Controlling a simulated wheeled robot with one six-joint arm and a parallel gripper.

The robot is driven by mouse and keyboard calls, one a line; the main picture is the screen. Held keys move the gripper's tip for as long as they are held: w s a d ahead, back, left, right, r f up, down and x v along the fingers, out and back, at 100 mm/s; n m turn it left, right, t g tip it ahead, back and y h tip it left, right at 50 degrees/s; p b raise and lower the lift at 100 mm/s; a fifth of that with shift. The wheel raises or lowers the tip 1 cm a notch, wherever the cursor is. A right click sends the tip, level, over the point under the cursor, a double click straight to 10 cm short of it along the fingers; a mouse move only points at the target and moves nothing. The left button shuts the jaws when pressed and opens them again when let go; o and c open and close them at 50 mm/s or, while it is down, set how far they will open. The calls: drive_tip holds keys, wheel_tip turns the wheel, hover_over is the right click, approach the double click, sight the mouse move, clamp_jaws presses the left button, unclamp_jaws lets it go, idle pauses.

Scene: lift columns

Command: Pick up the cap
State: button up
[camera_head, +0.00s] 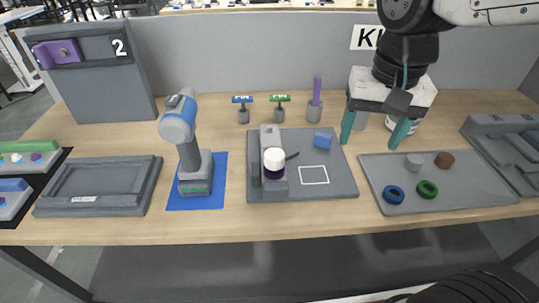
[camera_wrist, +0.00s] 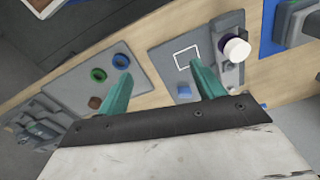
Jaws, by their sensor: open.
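A white, round, cap-like piece (camera_head: 273,157) with a dark purple band sits upright on a grey fixture on the middle board. It also shows in the wrist view (camera_wrist: 237,49), right of the fingers. I cannot tell for certain that it is the cap. My gripper (camera_head: 370,143) has two teal fingers spread wide with nothing between them. It hangs above the table between the middle board and the right tray, right of and apart from the white piece. The fingers also show in the wrist view (camera_wrist: 160,72).
The right tray (camera_head: 460,198) holds a blue ring (camera_head: 393,195), a green ring (camera_head: 427,189), a grey cylinder (camera_head: 414,162) and a brown piece (camera_head: 444,160). A blue drill (camera_head: 182,125) stands on a blue mat. Small tools stand behind the middle board (camera_head: 340,185).

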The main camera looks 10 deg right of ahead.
drive_tip(key=w+a+f+m, duration=0.2)
drive_tip(key=w+a, duration=0.4)
drive_tip(key=a, duration=0.1)
drive_tip(key=m, duration=0.2)
hover_over(274, 155)
drive_tip(key=d, duration=0.1)
wheel_tip(274, 155, down, 3)
drive_tip(key=shift+s+f+g, duration=0.1)
drive_tip(key=shift+g, duration=0.3)
drive_tip(key=f, duration=0.5)
drive_tip(key=a+f, duration=0.1)
drive_tip(key=f, duration=0.1)
drive_tip(key=shift+f, duration=0.3)
drive_tip(key=shift+c, duration=0.2)
drive_tip(key=c, duration=1.1)
